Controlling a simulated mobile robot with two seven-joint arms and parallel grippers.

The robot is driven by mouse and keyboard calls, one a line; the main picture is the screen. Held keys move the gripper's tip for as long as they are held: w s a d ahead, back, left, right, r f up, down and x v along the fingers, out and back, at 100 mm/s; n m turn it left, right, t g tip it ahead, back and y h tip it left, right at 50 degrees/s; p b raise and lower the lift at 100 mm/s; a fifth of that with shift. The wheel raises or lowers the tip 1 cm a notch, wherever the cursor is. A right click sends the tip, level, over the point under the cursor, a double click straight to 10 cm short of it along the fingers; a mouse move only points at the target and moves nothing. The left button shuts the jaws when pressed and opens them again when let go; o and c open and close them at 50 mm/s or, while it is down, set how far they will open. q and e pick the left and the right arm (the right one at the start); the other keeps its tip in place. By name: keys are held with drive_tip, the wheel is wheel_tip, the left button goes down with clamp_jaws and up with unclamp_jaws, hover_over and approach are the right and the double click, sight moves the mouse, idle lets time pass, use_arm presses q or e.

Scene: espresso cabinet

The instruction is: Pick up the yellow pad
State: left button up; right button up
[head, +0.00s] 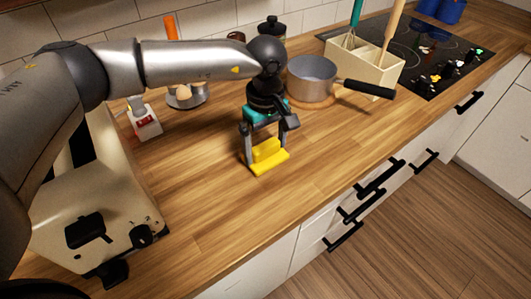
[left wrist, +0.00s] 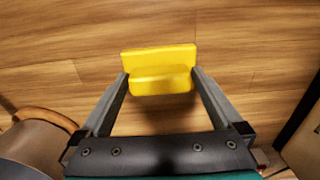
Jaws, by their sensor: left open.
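The yellow pad (head: 270,163) lies on the wooden counter, with a wider flat part and a raised block on it. In the left wrist view the pad (left wrist: 160,58) shows with its raised block between the tips of the fingers. My left gripper (head: 266,158) points down over the pad with its two fingers spread. In the left wrist view the fingers of my left gripper (left wrist: 160,80) stand on both sides of the block; I cannot tell whether they touch it. My right gripper is not in view.
A grey saucepan (head: 311,80) with a black handle stands behind the gripper. A utensil box (head: 368,72) is behind it, near the black cooktop (head: 432,55). A cream toaster (head: 90,215) stands at left. The counter in front of the pad is clear to its edge.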

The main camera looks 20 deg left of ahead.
sight(266, 145)
use_arm(q)
drive_tip(key=c, duration=1.1)
drive_tip(key=shift+r, duration=0.15)
wheel_tip(266, 145, up, 20)
drive_tip(key=shift+f+p, duration=0.1)
drive_tip(key=shift+p, duration=0.6)
drive_tip(key=o, duration=0.9)
drive_tip(key=shift+c, duration=0.2)
drive_tip(key=c, duration=0.7)
